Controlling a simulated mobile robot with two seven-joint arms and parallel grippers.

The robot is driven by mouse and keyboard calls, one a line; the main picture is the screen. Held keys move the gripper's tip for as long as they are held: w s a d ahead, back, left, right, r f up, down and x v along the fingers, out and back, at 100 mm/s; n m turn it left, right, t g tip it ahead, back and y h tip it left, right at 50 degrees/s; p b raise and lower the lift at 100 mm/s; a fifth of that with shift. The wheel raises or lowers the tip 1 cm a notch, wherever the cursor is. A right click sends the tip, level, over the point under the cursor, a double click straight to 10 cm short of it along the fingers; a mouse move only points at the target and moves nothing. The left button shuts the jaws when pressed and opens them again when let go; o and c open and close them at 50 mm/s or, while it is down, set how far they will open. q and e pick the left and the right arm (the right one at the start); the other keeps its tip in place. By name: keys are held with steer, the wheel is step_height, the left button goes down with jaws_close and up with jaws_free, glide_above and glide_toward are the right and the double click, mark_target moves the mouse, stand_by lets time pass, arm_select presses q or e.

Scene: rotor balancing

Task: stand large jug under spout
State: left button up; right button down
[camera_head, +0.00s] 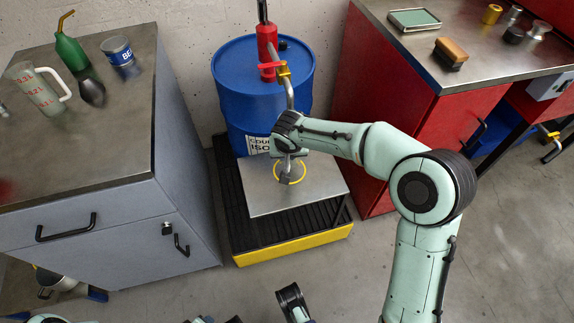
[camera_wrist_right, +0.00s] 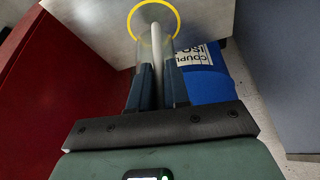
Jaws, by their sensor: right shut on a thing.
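My right gripper (camera_head: 288,152) is over the metal plate in front of the blue drum, below the spout (camera_head: 291,94). In the right wrist view, its two dark blue fingers (camera_wrist_right: 157,88) are shut on a translucent jug with a pale handle (camera_wrist_right: 157,45). The jug stands upright at the yellow ring (camera_head: 276,179) on the plate. In the head view, the gripper and wrist hide most of it. Another clear jug (camera_head: 37,95), with red markings and a white handle, stands on the grey cabinet. I cannot make out my left gripper's fingers among the dark parts at the bottom edge.
A red workbench (camera_head: 385,125) borders the right.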

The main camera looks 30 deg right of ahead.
steer(key=shift+f, duration=0.45)
step_height(320, 180, down, 4)
steer(key=shift+r+b, duration=0.1)
steer(key=shift+b, duration=0.55)
arm_select(q)
steer(key=shift+s+a+f, duration=0.1)
steer(key=shift+a+f, duration=0.1)
steer(key=shift+f, duration=0.3)
steer(key=shift+s+a+f, duration=0.1)
steer(key=shift+a+f, duration=0.1)
steer(key=shift+f, duration=0.3)
arm_select(e)
steer(key=shift+f, duration=0.25)
steer(key=c, duration=1.1)
jaws_free()
arm_select(q)
steer(key=shift+s+f+g, duration=0.25)
steer(key=shift+f+g, duration=0.05)
steer(key=shift+f, duration=0.05)
